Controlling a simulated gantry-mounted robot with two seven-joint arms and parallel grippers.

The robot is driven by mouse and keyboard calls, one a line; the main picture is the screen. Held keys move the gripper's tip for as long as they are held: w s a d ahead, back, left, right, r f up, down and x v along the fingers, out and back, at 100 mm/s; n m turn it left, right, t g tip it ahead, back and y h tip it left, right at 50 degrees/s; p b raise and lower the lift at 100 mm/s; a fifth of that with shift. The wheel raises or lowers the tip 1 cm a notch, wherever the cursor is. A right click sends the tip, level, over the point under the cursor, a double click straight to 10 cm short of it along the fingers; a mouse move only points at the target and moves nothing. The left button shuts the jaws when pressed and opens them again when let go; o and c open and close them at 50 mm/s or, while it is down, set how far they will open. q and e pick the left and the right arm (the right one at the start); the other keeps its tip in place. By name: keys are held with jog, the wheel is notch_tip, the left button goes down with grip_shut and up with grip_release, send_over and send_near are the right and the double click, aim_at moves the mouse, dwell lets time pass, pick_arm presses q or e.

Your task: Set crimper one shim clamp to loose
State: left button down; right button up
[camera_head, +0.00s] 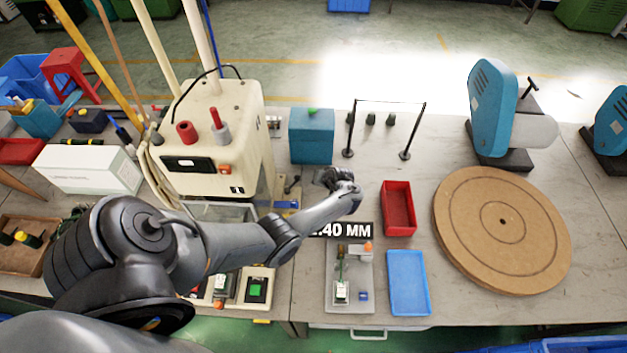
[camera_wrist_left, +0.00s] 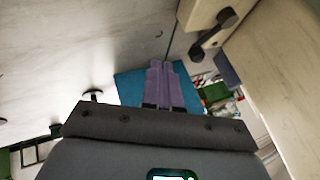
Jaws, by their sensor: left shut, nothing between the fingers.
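The cream crimper machine (camera_head: 222,130) stands left of centre, with a red knob and a red-topped post on it. A black lever (camera_head: 292,184) sits low at its right side. In the left wrist view a black lever (camera_wrist_left: 213,36) is fixed to a cream body at the upper right. I cannot tell for sure that it is the shim clamp, or how it is set. My left gripper (camera_head: 330,176) is just right of the machine. In the wrist view its purple fingers (camera_wrist_left: 164,66) are shut and empty, left of and apart from the lever. My right gripper is not in view.
A teal box (camera_head: 312,137) stands behind my gripper, beside a black stand (camera_head: 405,154). A red tray (camera_head: 398,210), a grey fixture plate (camera_head: 350,280), a blue tray (camera_head: 408,283) and a round wooden turntable (camera_head: 501,228) lie to the right. My left forearm crosses before the machine.

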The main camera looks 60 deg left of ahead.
pick_arm(q)
jog(key=p+v, duration=0.2)
jog(key=v, duration=0.5)
jog(key=shift+s+a, duration=0.15)
jog(key=shift+s, duration=0.2)
jog(key=shift+r, duration=0.1)
